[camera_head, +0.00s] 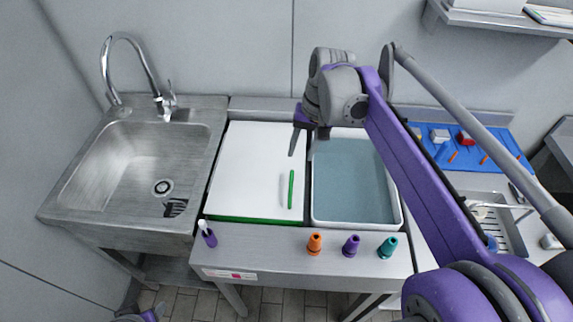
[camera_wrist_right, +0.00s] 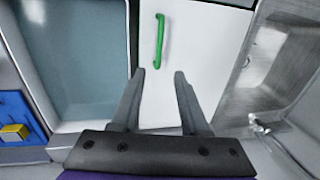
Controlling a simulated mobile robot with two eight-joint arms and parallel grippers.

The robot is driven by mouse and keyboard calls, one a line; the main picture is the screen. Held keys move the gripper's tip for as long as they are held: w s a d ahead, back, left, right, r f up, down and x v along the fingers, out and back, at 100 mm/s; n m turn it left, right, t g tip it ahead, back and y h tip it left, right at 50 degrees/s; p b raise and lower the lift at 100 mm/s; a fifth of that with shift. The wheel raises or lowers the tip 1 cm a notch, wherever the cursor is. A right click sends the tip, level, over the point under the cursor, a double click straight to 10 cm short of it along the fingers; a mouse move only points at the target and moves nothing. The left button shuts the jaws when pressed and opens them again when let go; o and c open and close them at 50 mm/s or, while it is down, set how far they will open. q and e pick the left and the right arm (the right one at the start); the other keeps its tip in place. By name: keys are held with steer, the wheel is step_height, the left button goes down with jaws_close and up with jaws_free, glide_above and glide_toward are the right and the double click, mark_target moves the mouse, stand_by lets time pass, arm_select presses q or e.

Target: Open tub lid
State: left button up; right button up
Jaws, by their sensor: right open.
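A white lid (camera_head: 250,175) with an upright-looking green bar handle (camera_head: 291,189) lies flat left of the open tub, a green edge showing along its front. The lid (camera_wrist_right: 190,40) and its green handle (camera_wrist_right: 160,40) also show in the right wrist view. The open tub (camera_head: 316,222) has a white rim and blue-grey inside. My right gripper (camera_head: 302,156) is open and empty above the lid's right rear part, behind the handle. In the wrist view its fingers (camera_wrist_right: 160,73) stand apart with the handle beyond them, not between them. A purple part of my left arm (camera_head: 148,316) shows at the bottom edge.
A steel sink (camera_head: 130,165) with a tap stands on the left. A blue mat (camera_head: 455,157) with small items lies right.

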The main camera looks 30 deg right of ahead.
mark_target(292, 181)
steer(key=x, duration=1)
steer(key=shift+s+f+b, duration=0.15)
steer(key=shift+s+b, duration=0.1)
steer(key=shift+b, duration=0.1)
jaws_close()
stand_by(0.9)
